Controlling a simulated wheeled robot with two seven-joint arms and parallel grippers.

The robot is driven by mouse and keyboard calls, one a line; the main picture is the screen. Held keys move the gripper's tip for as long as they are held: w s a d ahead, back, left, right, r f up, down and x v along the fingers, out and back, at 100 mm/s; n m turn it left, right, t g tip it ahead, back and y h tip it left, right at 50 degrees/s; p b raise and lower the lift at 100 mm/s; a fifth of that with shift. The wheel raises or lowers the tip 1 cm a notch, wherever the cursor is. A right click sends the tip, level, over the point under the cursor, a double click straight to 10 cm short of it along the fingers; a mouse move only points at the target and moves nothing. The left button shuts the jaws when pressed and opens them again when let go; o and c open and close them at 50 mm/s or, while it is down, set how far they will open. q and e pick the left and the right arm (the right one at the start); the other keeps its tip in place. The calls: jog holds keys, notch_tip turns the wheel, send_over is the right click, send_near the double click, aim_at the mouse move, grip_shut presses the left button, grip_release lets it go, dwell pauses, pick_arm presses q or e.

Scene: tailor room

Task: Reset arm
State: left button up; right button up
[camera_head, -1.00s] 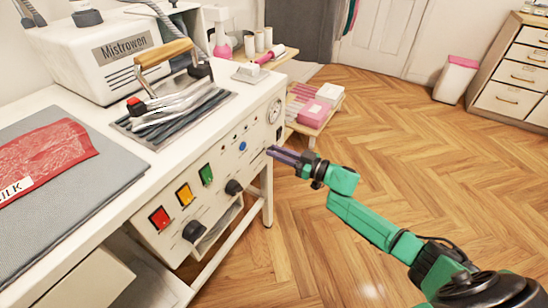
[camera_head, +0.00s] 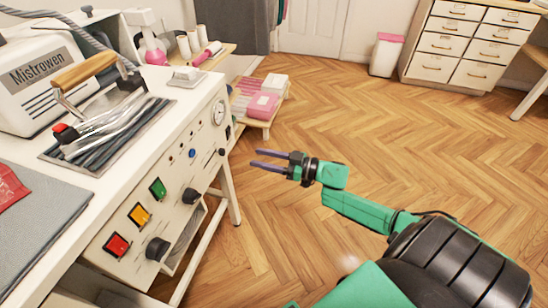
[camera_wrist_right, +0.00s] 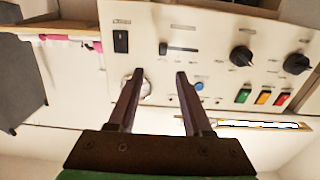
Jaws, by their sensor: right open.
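My right gripper (camera_head: 268,160) is open and empty in the head view. It is over the wooden floor, just right of the white ironing station's control panel (camera_head: 165,205). In the right wrist view its two dark fingers (camera_wrist_right: 160,75) are spread apart with nothing between them. The panel (camera_wrist_right: 215,50) appears beyond the fingers there, with knobs and a switch. My left gripper is not in view.
A low wooden shelf with pink and white boxes (camera_head: 263,105) stands behind. A white bin (camera_head: 386,55) and a drawer cabinet (camera_head: 467,45) stand at the back. The floor (camera_head: 400,140) is clear.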

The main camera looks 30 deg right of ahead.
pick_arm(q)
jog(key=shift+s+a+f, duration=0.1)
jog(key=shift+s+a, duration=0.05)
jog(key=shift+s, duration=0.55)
pick_arm(e)
jog(key=v, duration=0.4)
jog(key=shift+s, duration=0.1)
